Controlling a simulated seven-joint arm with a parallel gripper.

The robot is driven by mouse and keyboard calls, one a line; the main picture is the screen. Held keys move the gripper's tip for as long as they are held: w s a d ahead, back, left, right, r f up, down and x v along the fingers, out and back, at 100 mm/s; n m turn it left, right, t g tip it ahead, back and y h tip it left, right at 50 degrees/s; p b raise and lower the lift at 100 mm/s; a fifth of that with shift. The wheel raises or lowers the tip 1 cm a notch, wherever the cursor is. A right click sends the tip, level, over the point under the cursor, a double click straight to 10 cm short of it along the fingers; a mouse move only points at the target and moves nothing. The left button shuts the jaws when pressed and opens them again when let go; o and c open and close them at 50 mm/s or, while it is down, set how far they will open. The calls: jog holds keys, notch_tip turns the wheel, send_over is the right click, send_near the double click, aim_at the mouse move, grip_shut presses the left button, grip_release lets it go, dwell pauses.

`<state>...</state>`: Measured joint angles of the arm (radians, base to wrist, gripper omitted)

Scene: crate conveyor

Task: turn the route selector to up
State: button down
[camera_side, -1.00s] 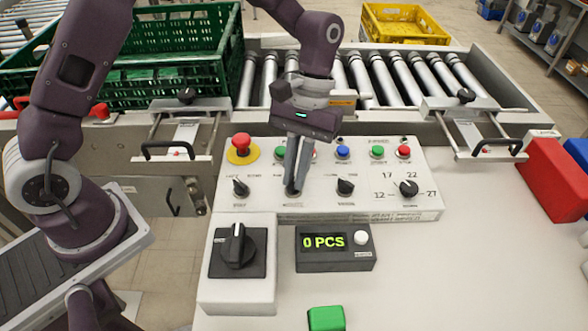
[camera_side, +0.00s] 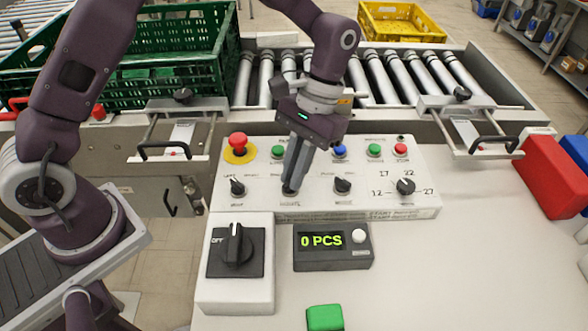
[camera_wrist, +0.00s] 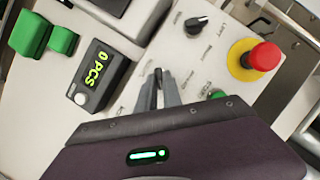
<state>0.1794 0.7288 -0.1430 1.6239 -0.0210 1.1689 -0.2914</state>
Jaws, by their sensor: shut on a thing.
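The white control panel (camera_side: 325,206) carries a row of black selector knobs. My gripper (camera_side: 290,187) reaches down onto the second knob from the left (camera_side: 286,192), its fingers shut on it and leaning. The fingers hide most of this knob, and its pointer direction cannot be read. Its label is too small to read surely, so I cannot confirm from the lettering that it is the route selector. In the wrist view my gripper (camera_wrist: 160,77) shows with its fingers close together over the panel, the knob hidden between them.
Other knobs stand left (camera_side: 237,187) and right (camera_side: 342,186) of my gripper, with a speed dial (camera_side: 405,187) farther right. A red emergency button (camera_side: 237,141) and coloured buttons line the back. A rotary switch (camera_side: 236,248) and counter display (camera_side: 330,244) stand in front.

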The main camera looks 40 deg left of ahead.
jog(key=shift+s, duration=0.1)
jog(key=c, duration=1.5)
grip_release()
jog(key=v, duration=0.7)
